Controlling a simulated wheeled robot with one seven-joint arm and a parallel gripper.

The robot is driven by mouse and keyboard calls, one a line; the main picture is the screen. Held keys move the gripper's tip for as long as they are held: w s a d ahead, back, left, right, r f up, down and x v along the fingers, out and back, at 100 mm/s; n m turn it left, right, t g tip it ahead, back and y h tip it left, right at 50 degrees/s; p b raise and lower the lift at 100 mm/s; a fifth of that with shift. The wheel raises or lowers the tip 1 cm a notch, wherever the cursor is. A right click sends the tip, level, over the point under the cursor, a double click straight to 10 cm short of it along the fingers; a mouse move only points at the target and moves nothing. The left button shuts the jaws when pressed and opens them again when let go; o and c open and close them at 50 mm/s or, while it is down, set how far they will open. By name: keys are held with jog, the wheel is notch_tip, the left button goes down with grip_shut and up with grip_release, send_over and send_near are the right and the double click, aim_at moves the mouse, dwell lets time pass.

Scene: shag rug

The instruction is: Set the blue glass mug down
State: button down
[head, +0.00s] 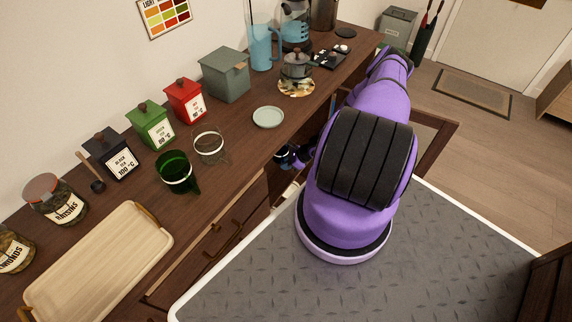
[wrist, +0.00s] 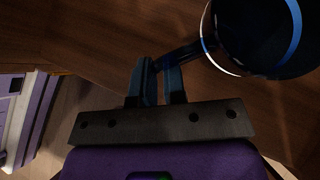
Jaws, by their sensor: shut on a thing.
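The blue glass mug (wrist: 250,48) shows at the upper right of the wrist view, dark, with a bright blue rim. Its handle runs down and left to my gripper (wrist: 160,72), whose two fingers are closed on it. In the head view my purple arm hides most of the gripper and mug; only a small dark-blue part shows left of the arm, near the counter's front edge. I cannot tell whether the mug's base touches anything.
The wooden counter (head: 232,160) holds a pale saucer (head: 268,117), a green glass (head: 177,172), a clear glass (head: 209,146), a wooden tray (head: 100,262) and several canisters. Bare counter lies right of the saucer.

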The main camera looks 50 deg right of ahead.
jog(key=c, duration=1.2)
grip_release()
jog(key=shift+f, duration=0.1)
jog(key=v, duration=1.2)
